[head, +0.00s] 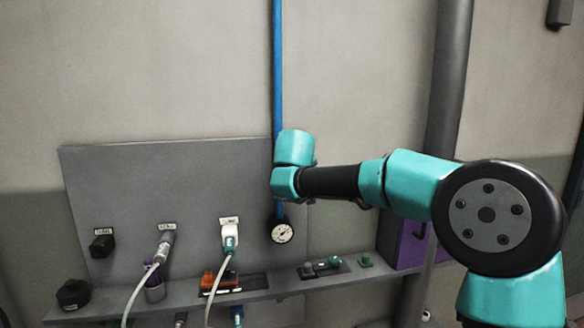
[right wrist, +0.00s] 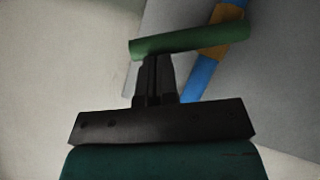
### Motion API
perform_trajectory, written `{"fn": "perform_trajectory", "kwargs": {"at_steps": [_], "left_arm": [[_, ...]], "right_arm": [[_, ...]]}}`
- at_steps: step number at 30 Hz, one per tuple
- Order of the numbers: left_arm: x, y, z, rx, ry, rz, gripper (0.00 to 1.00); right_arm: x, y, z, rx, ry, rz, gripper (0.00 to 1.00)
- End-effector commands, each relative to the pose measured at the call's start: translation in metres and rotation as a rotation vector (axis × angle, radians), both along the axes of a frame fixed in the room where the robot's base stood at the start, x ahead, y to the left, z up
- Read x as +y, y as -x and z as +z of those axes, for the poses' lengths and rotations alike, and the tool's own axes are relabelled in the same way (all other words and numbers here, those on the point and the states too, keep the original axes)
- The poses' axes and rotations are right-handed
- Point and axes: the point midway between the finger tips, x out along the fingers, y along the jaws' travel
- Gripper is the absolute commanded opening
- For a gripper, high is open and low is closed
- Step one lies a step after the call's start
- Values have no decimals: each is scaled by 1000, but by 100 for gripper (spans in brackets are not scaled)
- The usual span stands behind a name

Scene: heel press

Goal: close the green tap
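The green tap handle (right wrist: 190,40) is a long bar that slants slightly across the top of the right wrist view. It lies across the blue pipe (right wrist: 200,78), near a brass-coloured fitting (right wrist: 222,32). My right gripper (right wrist: 154,62) has its two dark fingers together, with the tips at the left part of the green bar. I cannot tell whether they touch it, and nothing shows between them. In the head view my right arm's wrist covers the tap and the gripper. My left gripper is in neither view.
The blue pipe (head: 278,70) runs down the wall to a round gauge (head: 281,232). A grey panel (head: 130,185) with plugs and cables stands left of it, above a shelf (head: 185,300) with small devices. A thick dark pipe (head: 447,90) and purple box (head: 412,245) are right.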

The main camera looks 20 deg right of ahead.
Motion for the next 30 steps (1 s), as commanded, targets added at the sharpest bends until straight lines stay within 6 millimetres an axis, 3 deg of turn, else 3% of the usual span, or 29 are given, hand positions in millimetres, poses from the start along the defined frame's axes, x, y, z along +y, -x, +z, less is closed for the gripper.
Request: {"fn": "perform_trajectory", "kwargs": {"at_steps": [15,30], "left_arm": [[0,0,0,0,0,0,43],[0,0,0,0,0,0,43]], "right_arm": [[-22,2,-26,-47,-427,-1,0],[-24,3,-34,-59,-537,0,0]]}}
